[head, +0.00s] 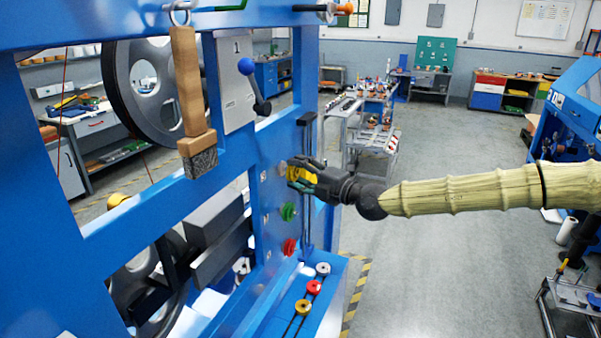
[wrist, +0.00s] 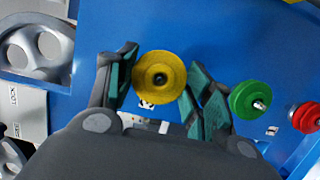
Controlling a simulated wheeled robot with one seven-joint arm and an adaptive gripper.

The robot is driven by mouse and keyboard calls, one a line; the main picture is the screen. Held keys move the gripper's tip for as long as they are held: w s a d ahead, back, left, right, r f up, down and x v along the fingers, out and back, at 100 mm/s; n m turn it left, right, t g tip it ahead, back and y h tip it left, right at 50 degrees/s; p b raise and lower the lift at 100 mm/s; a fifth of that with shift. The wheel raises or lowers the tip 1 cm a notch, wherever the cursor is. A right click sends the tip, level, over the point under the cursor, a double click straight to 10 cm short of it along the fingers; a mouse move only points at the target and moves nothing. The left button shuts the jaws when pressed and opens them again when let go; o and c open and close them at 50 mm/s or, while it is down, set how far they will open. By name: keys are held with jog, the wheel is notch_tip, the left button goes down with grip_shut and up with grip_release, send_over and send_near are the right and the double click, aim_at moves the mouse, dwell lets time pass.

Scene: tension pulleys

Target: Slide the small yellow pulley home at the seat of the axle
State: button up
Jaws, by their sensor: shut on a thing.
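The small yellow pulley (wrist: 160,66) is face-on in the wrist view, in front of the blue frame panel. Its dark centre shows, but I cannot tell how far it sits along the axle or whether it touches the seat. My gripper (wrist: 163,84) is shut on it, with a green-padded finger on either side. In the head view my gripper (head: 304,175) is at the blue upright, and yellow of the pulley (head: 296,174) shows between the dark fingers. The axle and its seat are mostly hidden by the pulley and fingers.
A green pulley (head: 288,211) and a red pulley (head: 290,246) are mounted below on the same upright. A wooden-handled brush (head: 186,85) hangs at left. Open floor lies to the right.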

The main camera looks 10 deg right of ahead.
jog(key=shift+w+a, duration=0.4)
jog(key=shift+a, duration=0.2)
dwell(0.3)
jog(key=shift+w+a, duration=0.1)
dwell(0.3)
jog(key=o, duration=1.1)
jog(key=shift+o, duration=0.2)
jog(key=v, duration=1.2)
